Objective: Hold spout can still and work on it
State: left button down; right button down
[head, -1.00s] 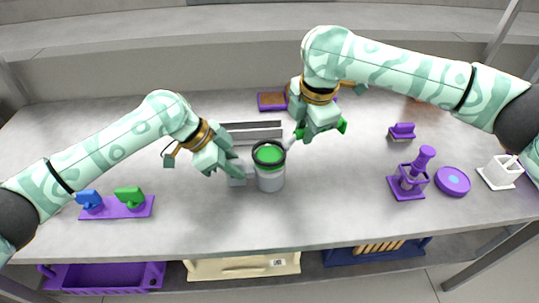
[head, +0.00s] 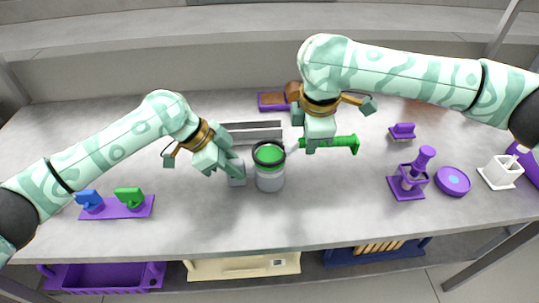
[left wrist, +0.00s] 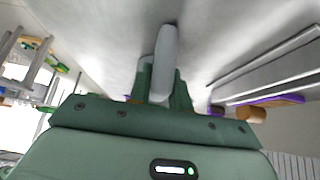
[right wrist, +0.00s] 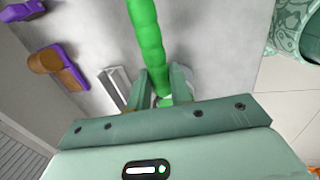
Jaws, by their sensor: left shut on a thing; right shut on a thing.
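The spout can (head: 270,182) is a grey cylinder with a dark rim and a green top, upright on the grey table in the head view. My left gripper (head: 235,170) is at its left side, shut on a grey part of it; a rounded grey bar (left wrist: 164,62) sits between the fingers in the left wrist view. My right gripper (head: 312,144) is shut on a green-handled tool (head: 343,143), right of the can. The handle points right, and a pale tip reaches toward the can's rim; contact is unclear. In the right wrist view the green handle (right wrist: 148,40) runs between the fingers.
A grey rail (head: 250,127) lies behind the can. A purple rack (head: 118,208) with blue and green pieces is at left. A purple stand (head: 406,187), a purple disc (head: 453,181) and a white holder (head: 499,174) are at right. The table's front middle is clear.

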jog(key=s+m, duration=0.2)
jog(key=shift+a+m+h, duration=0.2)
jog(key=shift+m+h, duration=0.1)
jog(key=shift+m, duration=0.1)
jog(key=shift+s+a+m+h, duration=0.15)
jog(key=shift+s+a+m, duration=0.1)
jog(key=shift+s+m, duration=0.4)
jog(key=shift+s+a+m+h, duration=0.2)
jog(key=shift+s+m, duration=0.15)
jog(key=shift+m, duration=0.5)
jog(key=s+m, duration=0.1)
jog(key=a+m, duration=0.1)
jog(key=m, duration=0.1)
jog(key=shift+s+a+g, duration=0.2)
jog(key=shift+s+g, duration=0.15)
jog(key=shift+g, duration=0.05)
jog(key=shift+f, duration=0.1)
